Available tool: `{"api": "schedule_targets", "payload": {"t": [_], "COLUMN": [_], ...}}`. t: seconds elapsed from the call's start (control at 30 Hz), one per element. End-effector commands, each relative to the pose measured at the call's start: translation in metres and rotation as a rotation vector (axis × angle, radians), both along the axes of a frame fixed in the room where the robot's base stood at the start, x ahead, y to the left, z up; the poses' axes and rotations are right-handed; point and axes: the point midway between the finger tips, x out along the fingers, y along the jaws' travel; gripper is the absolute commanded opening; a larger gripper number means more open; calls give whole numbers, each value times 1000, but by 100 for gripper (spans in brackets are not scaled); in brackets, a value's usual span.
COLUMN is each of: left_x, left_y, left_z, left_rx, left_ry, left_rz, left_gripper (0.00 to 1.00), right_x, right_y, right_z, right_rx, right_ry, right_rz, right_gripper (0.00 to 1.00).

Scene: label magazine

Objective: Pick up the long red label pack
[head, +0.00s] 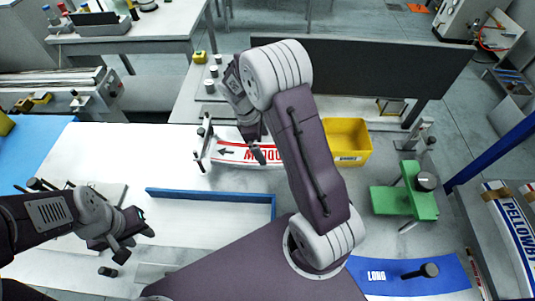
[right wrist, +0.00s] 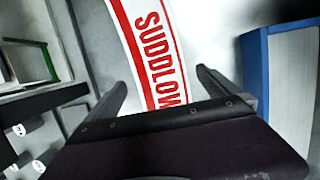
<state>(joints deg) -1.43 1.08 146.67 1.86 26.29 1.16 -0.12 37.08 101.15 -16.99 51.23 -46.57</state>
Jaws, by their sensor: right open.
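The long red label pack (head: 232,154) is a white, slightly curved strip with red edges, a black arrow and red lettering. It lies at the back of the white table, its middle partly hidden by my right arm. In the right wrist view the pack (right wrist: 150,45) runs away between the fingers and shows "SUDDLOW". My right gripper (head: 262,156) is above the pack, pointing down, open and empty; its two fingers also show in the right wrist view (right wrist: 162,84), apart on either side of the strip. My left gripper (head: 136,242) is open and empty at the front left.
A blue-edged board (head: 210,193) lies in front of the pack. A yellow bin (head: 347,138) and a green fixture (head: 395,201) stand to the right. A white-and-blue pack (head: 515,235) lies at the far right.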

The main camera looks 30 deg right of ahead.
Motion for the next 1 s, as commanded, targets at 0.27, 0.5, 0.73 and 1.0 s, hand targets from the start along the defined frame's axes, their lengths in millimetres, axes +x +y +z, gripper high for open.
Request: {"api": "schedule_targets", "payload": {"t": [0.27,0.5,0.73,1.0], "left_x": [0,0,0,0], "left_y": [0,0,0,0], "left_z": [7,7,7,7], "left_rx": [0,0,0,0], "left_ry": [0,0,0,0], "left_rz": [0,0,0,0], "left_gripper": [36,36,36,36], "right_x": [-4,-4,-4,-4], "right_y": [-11,-12,-12,-12], "right_z": [-44,-48,-48,-47], "right_rx": [0,0,0,0], "right_ry": [5,2,2,0], "right_rz": [0,1,1,1], "right_gripper": [100,100,42,15]}}
